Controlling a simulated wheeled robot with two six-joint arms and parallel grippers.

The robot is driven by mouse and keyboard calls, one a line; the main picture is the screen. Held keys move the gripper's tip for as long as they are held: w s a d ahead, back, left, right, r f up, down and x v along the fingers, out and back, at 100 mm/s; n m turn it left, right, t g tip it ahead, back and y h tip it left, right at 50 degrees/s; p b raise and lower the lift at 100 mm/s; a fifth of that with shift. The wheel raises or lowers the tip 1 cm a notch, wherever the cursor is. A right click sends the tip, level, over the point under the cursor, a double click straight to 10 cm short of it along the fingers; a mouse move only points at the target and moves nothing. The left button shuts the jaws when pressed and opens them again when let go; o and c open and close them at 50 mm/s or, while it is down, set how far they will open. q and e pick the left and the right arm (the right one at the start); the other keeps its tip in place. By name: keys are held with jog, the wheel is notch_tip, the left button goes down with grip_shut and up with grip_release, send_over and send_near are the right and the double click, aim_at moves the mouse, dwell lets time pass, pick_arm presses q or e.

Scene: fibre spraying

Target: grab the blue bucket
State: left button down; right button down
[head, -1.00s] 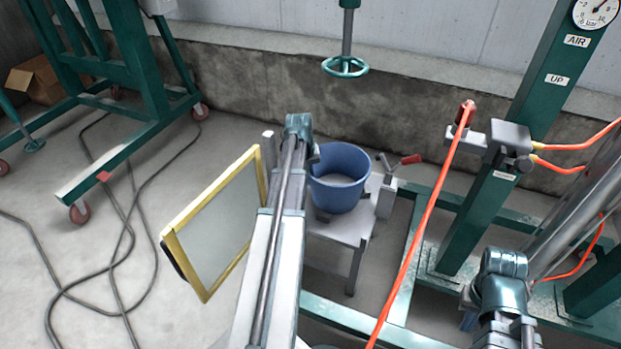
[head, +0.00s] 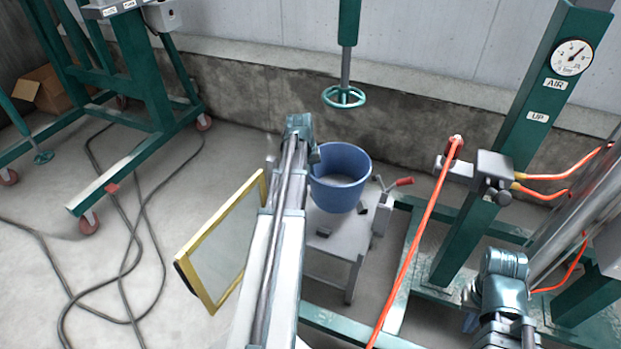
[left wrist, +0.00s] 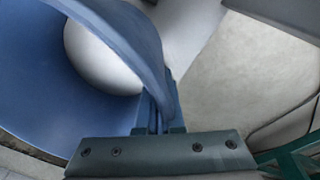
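The blue bucket (head: 340,190) is in the middle of the head view, upright, with pale grey material inside. It appears to hang just above the small grey stool (head: 335,255). My left gripper (head: 314,154) is at the bucket's left rim, mostly hidden behind my wrist. In the left wrist view the fingers (left wrist: 158,118) are closed on the wall of the blue bucket (left wrist: 40,75). My right gripper (head: 470,295) is at the lower right of the head view, away from the bucket; its fingers are too unclear to judge.
A yellow-framed panel (head: 222,240) stands left of the stool. A green stand with a gauge (head: 572,57) and orange hoses is at the right. A wheeled green frame (head: 150,100) is at the left. Black cables (head: 130,235) cross the floor.

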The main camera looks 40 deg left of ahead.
pick_arm(q)
jog(key=shift+r+p, duration=3.9)
jog(key=shift+r, duration=0.45)
jog(key=shift+d, duration=0.1)
